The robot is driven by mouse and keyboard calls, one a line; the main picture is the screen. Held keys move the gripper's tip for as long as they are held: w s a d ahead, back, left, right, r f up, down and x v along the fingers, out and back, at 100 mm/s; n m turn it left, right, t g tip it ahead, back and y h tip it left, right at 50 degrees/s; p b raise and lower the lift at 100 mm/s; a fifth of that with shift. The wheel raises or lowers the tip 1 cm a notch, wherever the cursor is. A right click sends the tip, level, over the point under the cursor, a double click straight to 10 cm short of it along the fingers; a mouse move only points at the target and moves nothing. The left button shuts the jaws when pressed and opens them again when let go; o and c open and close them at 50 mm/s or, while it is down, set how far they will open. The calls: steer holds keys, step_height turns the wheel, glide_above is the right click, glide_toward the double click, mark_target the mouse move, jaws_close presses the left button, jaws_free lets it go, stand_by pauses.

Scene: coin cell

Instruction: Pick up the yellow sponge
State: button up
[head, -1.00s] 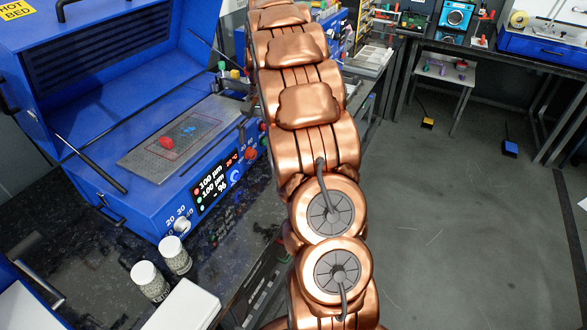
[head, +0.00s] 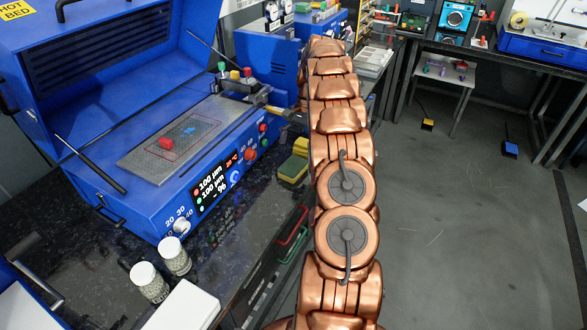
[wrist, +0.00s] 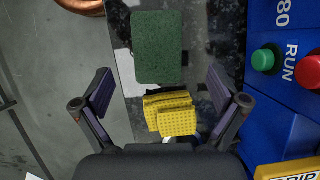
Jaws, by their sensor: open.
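The yellow sponge (wrist: 170,115) lies on the dark speckled bench in the wrist view, showing as stacked yellow layers with a dotted texture. A flat dark green pad (wrist: 158,47) lies just above it in that view. In the head view, the yellow sponge (head: 301,146) is beside my arm, with the green pad (head: 292,168) nearer the camera. My gripper (wrist: 160,90) is open and empty, its two fingers on either side of the sponge and apart from it. The fingers are not clearly visible in the head view.
The blue hot-bed machine (head: 150,200), its lid raised, stands left of the sponges; its RUN button (wrist: 263,60) is close to my gripper's right finger in the wrist view. Two jars (head: 162,268) and a white box (head: 185,305) stand at the bench's near end. Floor lies beyond the bench edge.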

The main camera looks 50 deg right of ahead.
mark_target(293, 165)
steer(key=shift+p+x, duration=1.15)
steer(key=shift+x, duration=2.05)
steer(key=shift+s+f, duration=0.2)
steer(key=shift+f, duration=0.05)
steer(key=shift+f+b, duration=0.25)
steer(key=shift+b, duration=0.05)
steer(key=shift+c, duration=0.3)
steer(key=c, duration=0.7)
